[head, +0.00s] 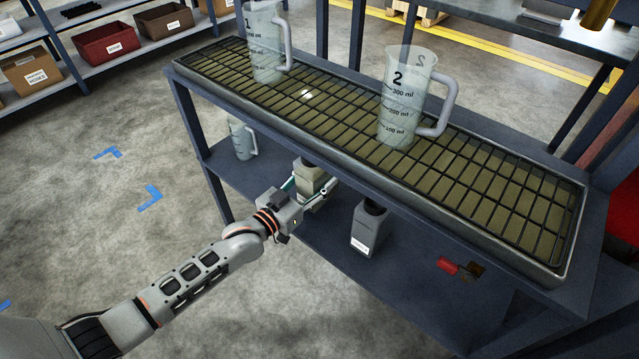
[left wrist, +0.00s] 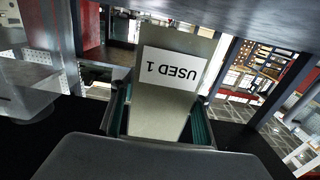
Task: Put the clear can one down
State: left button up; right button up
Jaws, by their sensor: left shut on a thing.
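My left gripper (head: 312,190) is shut on a pale grey-beige can (head: 307,174) with a dark top, under the front edge of the trolley's upper tray. In the left wrist view the held can (left wrist: 160,112) sits between the fingers, and its white label (left wrist: 172,70) reads "USED 1", upside down in the picture. The can looks upright in the head view. Whether its base touches the lower shelf (head: 310,245) I cannot tell. My right gripper is not in view.
A darker grey can (head: 367,230) with a black cap stands on the lower shelf to the right, near a red object (head: 447,266). A small clear jug (head: 241,140) stands at the left. Jugs 1 (head: 264,45) and 2 (head: 402,105) stand on the grated tray (head: 500,195) above.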

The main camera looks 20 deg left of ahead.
pick_arm(q)
jog(key=shift+w+f, duration=0.1)
jog(key=shift+f, duration=0.85)
jog(key=shift+r, duration=0.1)
jog(key=shift+f+b, duration=0.25)
jog(key=shift+b, duration=0.05)
jog(key=o, duration=1.6)
jog(key=shift+f, duration=0.15)
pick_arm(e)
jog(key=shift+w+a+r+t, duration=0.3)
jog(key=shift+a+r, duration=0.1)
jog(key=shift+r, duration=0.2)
